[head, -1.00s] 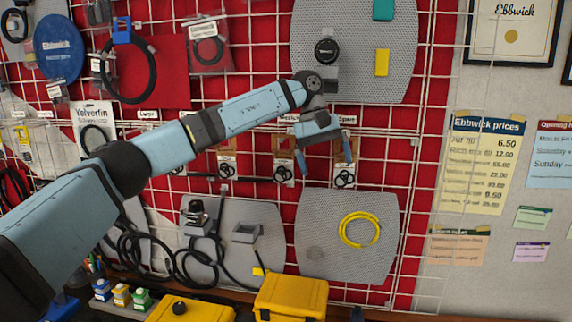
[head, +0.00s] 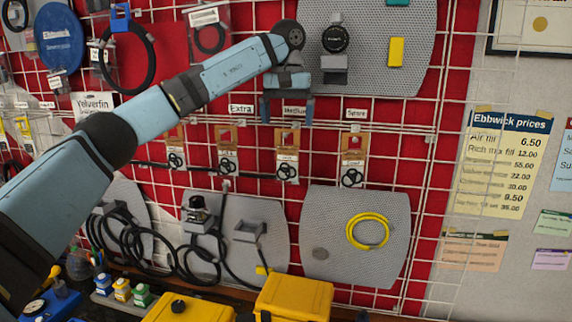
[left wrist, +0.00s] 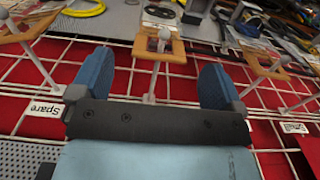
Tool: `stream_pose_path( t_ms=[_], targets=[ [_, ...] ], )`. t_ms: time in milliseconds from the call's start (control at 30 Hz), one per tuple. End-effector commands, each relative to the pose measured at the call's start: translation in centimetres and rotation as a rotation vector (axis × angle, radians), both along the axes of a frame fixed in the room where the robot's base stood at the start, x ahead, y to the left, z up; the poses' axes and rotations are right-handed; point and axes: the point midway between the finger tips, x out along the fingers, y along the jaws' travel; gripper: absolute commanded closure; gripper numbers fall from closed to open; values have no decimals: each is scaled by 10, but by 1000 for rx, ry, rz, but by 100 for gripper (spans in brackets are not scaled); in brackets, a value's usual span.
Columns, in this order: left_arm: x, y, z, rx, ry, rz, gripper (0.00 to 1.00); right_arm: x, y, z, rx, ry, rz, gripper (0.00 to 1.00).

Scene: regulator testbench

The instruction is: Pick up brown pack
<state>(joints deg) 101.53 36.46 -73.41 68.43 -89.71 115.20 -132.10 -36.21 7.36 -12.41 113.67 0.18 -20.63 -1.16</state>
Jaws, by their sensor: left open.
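Several brown packs hang in a row on hooks on the wire grid, brown cards with clear fronts holding black rings. In the head view one pack (head: 288,143) hangs just below my left gripper (head: 287,109), another (head: 353,150) hangs to the right, and two (head: 227,140) (head: 175,146) hang to the left. My left gripper is open and empty, fingers pointing down. In the left wrist view the brown top of one pack (left wrist: 160,47) lies ahead between the blue fingers (left wrist: 155,82), apart from them. My right gripper is not in view.
Labels such as the "Spare" label (head: 356,113) sit above the packs. A grey panel (head: 330,255) with a yellow coil (head: 368,231) hangs below. A grey upper panel (head: 415,75) is right of the gripper. Yellow boxes (head: 293,298) stand at the bottom.

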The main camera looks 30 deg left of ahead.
Motion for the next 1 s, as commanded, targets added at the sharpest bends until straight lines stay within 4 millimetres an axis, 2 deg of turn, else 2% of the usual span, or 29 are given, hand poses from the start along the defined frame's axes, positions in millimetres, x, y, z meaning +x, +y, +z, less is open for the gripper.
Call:
stream_pose_path(
  t_ms=[233,400,533,800,833,867,1000],
  targets=[
    [-1,1,-17,0,1,0,6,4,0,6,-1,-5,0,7],
    [-4,3,-42,1,3,0,6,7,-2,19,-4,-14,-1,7],
    [-3,3,-58,1,1,0,6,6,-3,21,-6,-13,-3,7],
    [-3,2,-63,-1,-1,0,6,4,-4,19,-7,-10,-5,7],
    [-3,2,-63,-1,-1,0,9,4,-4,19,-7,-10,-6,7],
    [-3,2,-63,-1,-1,0,16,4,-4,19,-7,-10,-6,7],
    [-3,2,-63,-1,-1,0,48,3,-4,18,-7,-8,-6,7]
  ],
)
